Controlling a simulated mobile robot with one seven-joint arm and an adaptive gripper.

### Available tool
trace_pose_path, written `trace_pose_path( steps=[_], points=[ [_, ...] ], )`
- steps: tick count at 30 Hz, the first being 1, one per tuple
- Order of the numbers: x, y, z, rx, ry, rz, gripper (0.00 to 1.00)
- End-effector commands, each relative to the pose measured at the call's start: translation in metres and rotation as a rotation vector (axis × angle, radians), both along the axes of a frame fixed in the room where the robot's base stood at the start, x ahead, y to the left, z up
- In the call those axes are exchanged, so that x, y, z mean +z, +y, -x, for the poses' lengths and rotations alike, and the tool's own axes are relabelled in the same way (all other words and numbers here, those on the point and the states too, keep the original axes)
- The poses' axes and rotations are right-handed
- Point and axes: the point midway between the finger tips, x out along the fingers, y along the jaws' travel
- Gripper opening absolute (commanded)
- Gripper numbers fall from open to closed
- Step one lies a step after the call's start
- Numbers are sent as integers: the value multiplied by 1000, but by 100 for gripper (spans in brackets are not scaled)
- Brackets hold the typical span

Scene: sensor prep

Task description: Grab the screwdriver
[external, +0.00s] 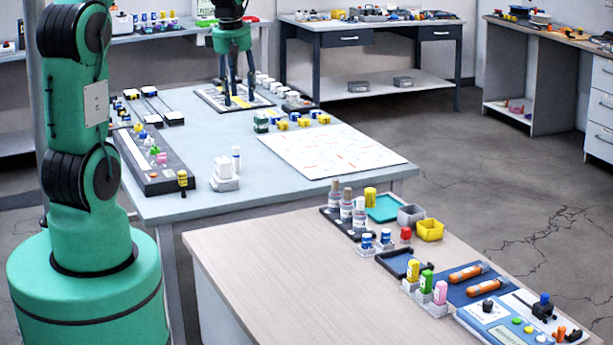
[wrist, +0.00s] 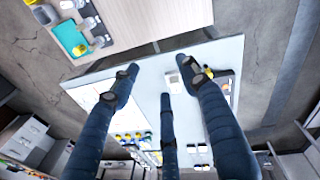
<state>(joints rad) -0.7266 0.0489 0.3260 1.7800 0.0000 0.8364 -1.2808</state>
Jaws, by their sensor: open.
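Two orange-handled tools, (external: 467,272) and (external: 461,288), lie on a blue mat (external: 452,296) on the wooden table at the front right. They look like screwdrivers, but they are too small to be sure. My gripper (external: 240,98) is far from them, pointing down over the back of the grey-blue table. In the wrist view, my gripper (wrist: 160,75) has its dark fingers spread apart with nothing between them. I cannot make out the orange tools in the wrist view.
The wooden table (external: 270,260) is bare at its left. Bottles (external: 359,212), a teal tray (external: 385,208), a yellow bin (external: 430,230) and colored vials (external: 427,281) stand near the mat. A white sheet (external: 330,150) lies on the grey-blue table. A floor gap lies right of it.

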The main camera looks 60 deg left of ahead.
Motion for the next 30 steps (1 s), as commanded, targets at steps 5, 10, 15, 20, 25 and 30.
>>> trace_pose_path(
  steps=[5,10,15,20,25,30],
  points=[
    [-52,69,19,246,20,46,45],
    [-105,128,46,479,36,85,45],
    [-155,177,77,691,49,117,45],
    [-187,205,100,824,57,136,45],
    [-200,216,110,880,60,143,45],
    [-201,216,111,884,61,143,45]
  ],
)
